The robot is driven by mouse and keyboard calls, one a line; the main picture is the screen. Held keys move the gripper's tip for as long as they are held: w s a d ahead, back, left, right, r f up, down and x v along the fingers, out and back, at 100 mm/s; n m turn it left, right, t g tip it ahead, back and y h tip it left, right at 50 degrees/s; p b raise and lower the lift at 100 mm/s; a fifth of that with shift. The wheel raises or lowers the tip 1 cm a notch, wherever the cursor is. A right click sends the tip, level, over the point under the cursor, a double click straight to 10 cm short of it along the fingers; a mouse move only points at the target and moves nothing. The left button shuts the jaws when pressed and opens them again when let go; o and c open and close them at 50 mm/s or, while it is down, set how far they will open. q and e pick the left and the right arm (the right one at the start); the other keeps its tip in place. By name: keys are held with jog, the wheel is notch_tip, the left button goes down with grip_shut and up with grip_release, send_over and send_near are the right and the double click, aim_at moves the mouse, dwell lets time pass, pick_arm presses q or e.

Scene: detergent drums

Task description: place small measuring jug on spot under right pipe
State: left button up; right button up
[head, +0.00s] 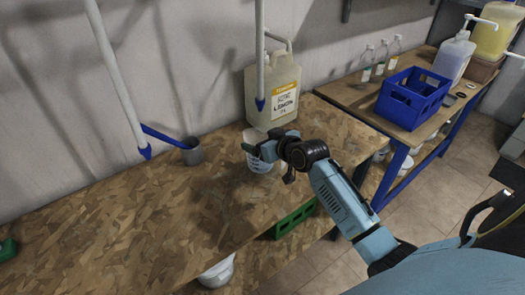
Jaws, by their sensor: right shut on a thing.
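My right gripper (268,149) is shut on a small whitish measuring jug (260,163) with dark markings, and partly hides its upper part. I cannot tell whether the jug's base touches the chipboard table (150,215). The right pipe (260,55) hangs down with a blue tip (260,104). In the picture, the jug is below this tip and in front of a big lemon detergent drum (272,92). The spot under the pipe cannot be made out. My left gripper is not in view.
A green crate (294,218) sits below the front edge. On a second table stand a blue crate (412,97), bottles (381,57) and a drum (454,57). The chipboard's left part is mostly clear.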

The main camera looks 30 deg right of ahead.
jog(key=shift+f+b, duration=0.3)
jog(key=shift+f, duration=1.3)
jog(key=shift+f, duration=0.15)
jog(key=o, duration=1.2)
jog(key=shift+r, duration=0.2)
jog(key=p+v, duration=0.2)
jog(key=v, duration=1)
jog(key=shift+a, duration=0.1)
